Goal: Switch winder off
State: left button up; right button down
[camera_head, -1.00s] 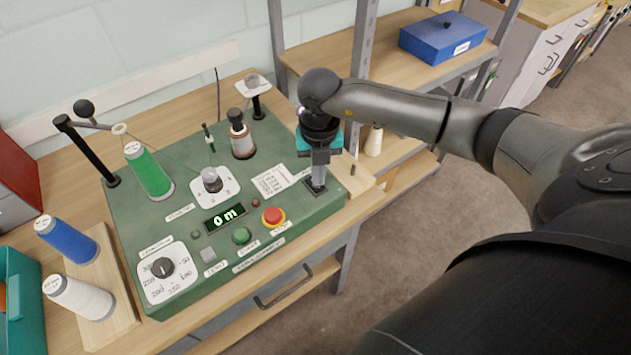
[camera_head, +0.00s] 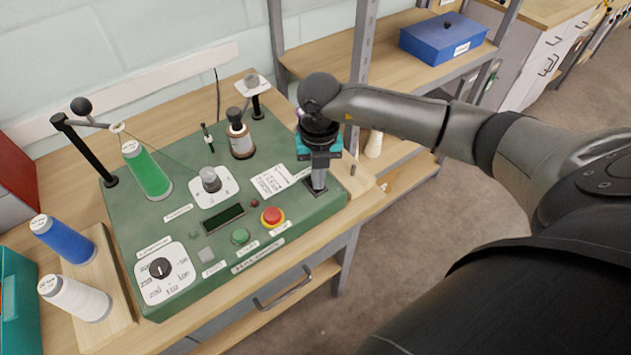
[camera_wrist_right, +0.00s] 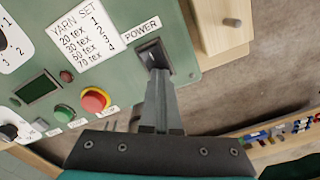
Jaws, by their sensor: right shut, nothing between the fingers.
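The winder (camera_head: 150,215) is a green panel box on the wooden bench, with a dark, unlit display (camera_head: 223,218), a red stop button (camera_head: 272,216) and a green button (camera_head: 240,236). My right gripper (camera_head: 318,188) is shut and empty, pointing down at the panel's right end. In the right wrist view its fingertips (camera_wrist_right: 157,72) are at the black power switch (camera_wrist_right: 152,56), beside the POWER label, and seem to touch it. The fingers partly cover the switch. My left gripper is not in view.
A green spool (camera_head: 148,172) and a brown-and-white cone (camera_head: 240,140) stand on the winder. Blue (camera_head: 65,238) and white (camera_head: 75,298) spools stand on a wooden board at the left. A blue box (camera_head: 443,38) sits on the shelf behind.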

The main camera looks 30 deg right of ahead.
jog(key=shift+r+p, duration=0.6)
jog(key=shift+p, duration=0.05)
notch_tip(320, 180, up, 6)
jog(key=p, duration=0.4)
jog(key=shift+f, duration=0.15)
